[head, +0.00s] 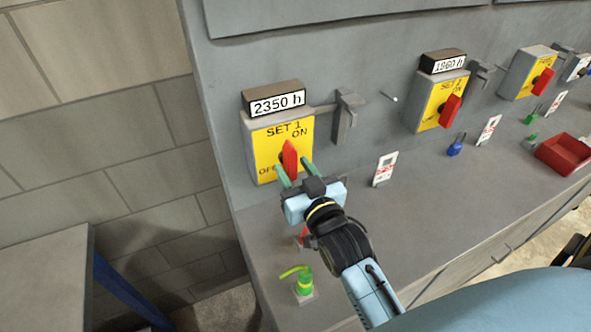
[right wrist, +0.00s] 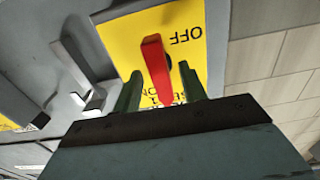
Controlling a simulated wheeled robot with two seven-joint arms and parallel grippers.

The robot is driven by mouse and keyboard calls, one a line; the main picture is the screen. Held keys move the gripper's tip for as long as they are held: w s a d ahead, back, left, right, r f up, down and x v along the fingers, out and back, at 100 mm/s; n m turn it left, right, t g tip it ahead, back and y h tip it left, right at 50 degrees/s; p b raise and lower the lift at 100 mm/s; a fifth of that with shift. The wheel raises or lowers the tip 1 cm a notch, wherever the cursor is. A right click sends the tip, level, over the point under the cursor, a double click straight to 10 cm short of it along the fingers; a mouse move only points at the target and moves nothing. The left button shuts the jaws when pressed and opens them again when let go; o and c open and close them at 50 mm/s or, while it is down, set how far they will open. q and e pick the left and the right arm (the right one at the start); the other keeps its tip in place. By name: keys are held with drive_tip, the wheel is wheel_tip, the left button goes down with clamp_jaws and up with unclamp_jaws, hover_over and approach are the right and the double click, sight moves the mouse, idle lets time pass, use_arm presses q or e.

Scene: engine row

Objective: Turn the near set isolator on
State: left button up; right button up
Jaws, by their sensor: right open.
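The near isolator, marked SET 1 (head: 264,148), is a grey box with a yellow face on the back panel. ON is at its upper right and OFF at its lower left. Its red handle (head: 289,158) stands about upright in the head view. My right gripper (head: 294,171) is open just in front of the face, its green fingers on either side of the handle's lower part. In the right wrist view the red handle (right wrist: 157,72) shows between the fingers (right wrist: 160,88); I cannot tell whether they touch it. My left gripper is not in view.
A 2350 h counter (head: 277,104) sits on top of the box, and a grey lever (head: 346,115) is to its right. SET 2 (head: 442,100) is further right. Tags, padlocks and a red tray (head: 566,154) lie on the bench. A green-yellow item (head: 304,284) stands near its front.

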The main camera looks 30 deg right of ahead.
drive_tip(key=s+b, duration=0.2)
drive_tip(key=s, duration=1.1)
drive_tip(key=shift+s+a, duration=0.2)
drive_tip(key=shift+a, duration=0.2)
